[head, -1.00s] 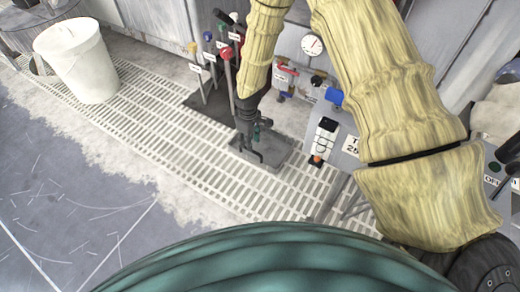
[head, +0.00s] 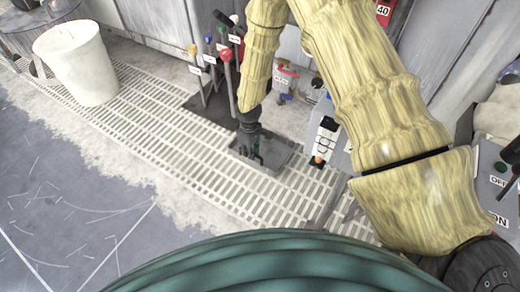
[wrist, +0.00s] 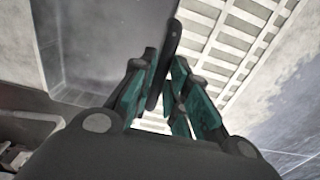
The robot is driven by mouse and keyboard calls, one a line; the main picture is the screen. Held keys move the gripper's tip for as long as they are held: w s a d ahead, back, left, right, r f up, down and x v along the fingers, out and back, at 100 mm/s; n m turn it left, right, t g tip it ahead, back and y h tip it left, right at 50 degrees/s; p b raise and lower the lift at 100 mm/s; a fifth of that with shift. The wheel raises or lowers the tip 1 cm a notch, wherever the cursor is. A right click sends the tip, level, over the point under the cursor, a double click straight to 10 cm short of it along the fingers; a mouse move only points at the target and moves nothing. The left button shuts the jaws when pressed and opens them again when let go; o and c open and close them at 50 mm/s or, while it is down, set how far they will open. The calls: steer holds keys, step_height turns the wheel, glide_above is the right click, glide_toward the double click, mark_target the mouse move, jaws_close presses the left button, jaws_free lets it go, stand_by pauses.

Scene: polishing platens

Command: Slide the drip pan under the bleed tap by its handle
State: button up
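The drip pan (head: 272,163) is a shallow grey rectangular tray on the pale floor grating, below the wall fittings. Its wall and floor also show at the upper left of the wrist view (wrist: 88,48). My gripper (head: 254,156) points down at the pan. In the wrist view, the pan's dark upright handle (wrist: 171,45) stands between the teal fingers of my gripper (wrist: 165,65). The fingers lie close on both sides of it; whether both press on it cannot be told. Small fittings with red and blue parts (head: 284,86) are on the wall behind; I cannot tell which is the bleed tap.
A white bucket (head: 77,65) stands at the left on the grating (head: 150,120). Levers with red, blue and yellow knobs (head: 225,56) rise left of my arm. A switch box (head: 325,138) stands right of the pan. The grating left of the pan is clear.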

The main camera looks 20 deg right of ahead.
jaws_close()
steer(key=shift+w+d, duration=0.1)
steer(key=shift+w+d+p, duration=0.5)
steer(key=shift+w+d, duration=0.2)
steer(key=shift+d, duration=0.3)
steer(key=shift+w+d+p, duration=0.5)
steer(key=shift+w+d, duration=0.15)
steer(key=shift+d, duration=0.35)
steer(key=w+d, duration=0.1)
steer(key=d, duration=0.1)
steer(key=w+d+p, duration=0.1)
steer(key=d, duration=0.1)
steer(key=shift+w, duration=0.4)
steer(key=shift+d, duration=0.15)
